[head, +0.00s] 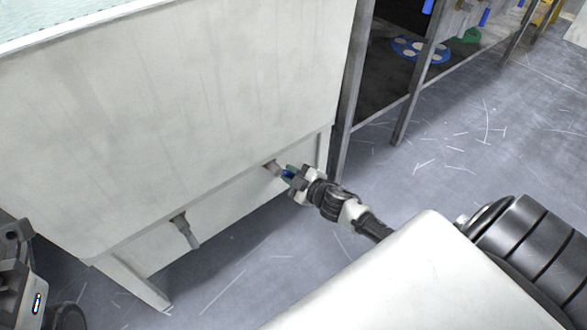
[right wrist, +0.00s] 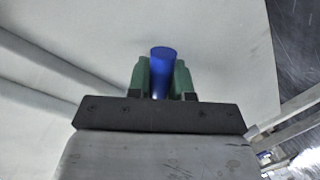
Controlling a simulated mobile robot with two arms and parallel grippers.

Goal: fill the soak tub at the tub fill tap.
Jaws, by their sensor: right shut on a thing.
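The soak tub (head: 180,110) is a large white tub on legs that fills the left of the head view. A pale teal surface (head: 50,18) that looks like water shows inside its rim at the top left. A tap (head: 270,167) sticks out low on the tub's front, near its right end. My right gripper (head: 289,174) is shut on the tap's blue handle. In the right wrist view the blue handle (right wrist: 162,70) stands between the green finger pads. My left gripper does not show.
A grey pipe outlet (head: 187,231) hangs below the tub's front, further left. A dark metal rack (head: 352,100) stands to the right of the tub, with a blue disc with pale circles (head: 420,49) inside. The scratched grey floor (head: 440,150) at right is clear.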

